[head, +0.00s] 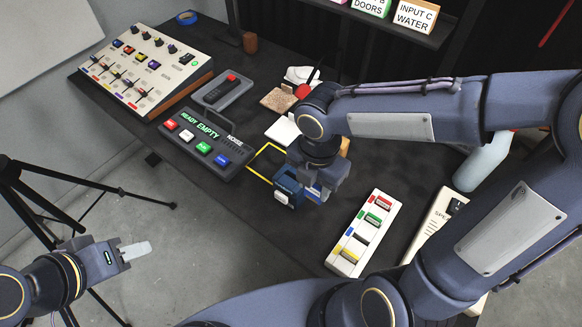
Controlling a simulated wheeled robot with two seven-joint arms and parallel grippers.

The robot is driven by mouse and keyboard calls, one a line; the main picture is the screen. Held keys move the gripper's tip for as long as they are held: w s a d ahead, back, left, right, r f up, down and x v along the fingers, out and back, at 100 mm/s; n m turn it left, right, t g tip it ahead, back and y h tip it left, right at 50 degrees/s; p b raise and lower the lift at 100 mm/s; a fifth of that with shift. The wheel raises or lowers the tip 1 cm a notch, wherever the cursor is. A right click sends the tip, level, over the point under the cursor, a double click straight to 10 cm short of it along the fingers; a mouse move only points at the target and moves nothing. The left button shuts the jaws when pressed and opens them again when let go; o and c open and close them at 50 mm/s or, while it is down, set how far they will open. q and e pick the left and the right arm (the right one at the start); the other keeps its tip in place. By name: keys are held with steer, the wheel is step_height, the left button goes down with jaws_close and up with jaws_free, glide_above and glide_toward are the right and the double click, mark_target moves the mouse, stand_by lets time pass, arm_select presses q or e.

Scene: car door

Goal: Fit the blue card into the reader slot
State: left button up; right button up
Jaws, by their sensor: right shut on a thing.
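My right gripper (287,196) reaches over the table from the right and is shut on the blue card (315,193). Only a small blue and pale part of the card shows beside the fingers; the rest is hidden. My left gripper (140,249) is off the table at lower left, seen edge-on.
A yellow outline (262,176) is marked on the dark table (270,240), partly behind my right gripper. A sloped control panel (158,72) and a grey box with a red switch (222,91) stand at the back left. A tripod (70,190) stands on the floor.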

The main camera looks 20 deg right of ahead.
steer(key=w+f+p, duration=0.1)
steer(key=w+f, duration=0.3)
steer(key=w, duration=0.4)
glide_above(293, 170)
steer(key=s, duration=0.2)
step_height(293, 170, down, 5)
steer(key=shift+w+a+f+p, duration=0.15)
steer(key=shift+f+p, duration=0.1)
steer(key=shift+f, duration=0.75)
steer(key=shift+s+a+f+p, duration=0.1)
steer(key=shift+f+p, duration=0.15)
steer(key=shift+f, duration=0.7)
steer(key=o, duration=0.9)
steer(key=shift+f, duration=0.1)
steer(key=shift+o, duration=0.2)
